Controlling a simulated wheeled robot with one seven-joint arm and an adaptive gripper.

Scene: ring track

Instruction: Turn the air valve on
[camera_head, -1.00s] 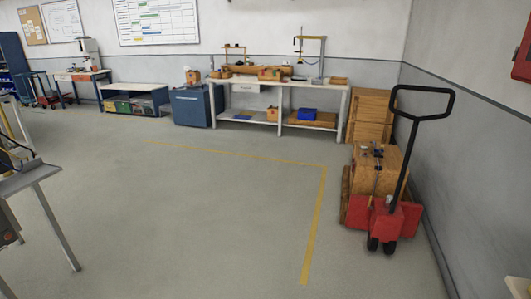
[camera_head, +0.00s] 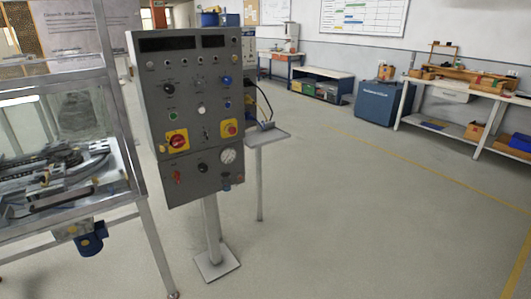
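A grey control panel (camera_head: 190,110) stands on a post at the centre left of the head view. Its lower section carries a small red handle (camera_head: 178,177), a black round knob (camera_head: 203,167) and a white pressure gauge (camera_head: 229,156). A small dark blue fitting (camera_head: 226,184) sits below the gauge. I cannot tell for certain which of these is the air valve, or its position. Higher up are a red rotary switch on a yellow plate (camera_head: 178,141) and a red button on a yellow plate (camera_head: 230,128). My gripper is not in view.
A glass-sided machine on a metal frame (camera_head: 60,205) stands left of the panel. The panel's post has a square base plate (camera_head: 216,262). A small side table (camera_head: 268,135) is behind it. The floor in front and right is clear, with a yellow line (camera_head: 440,170).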

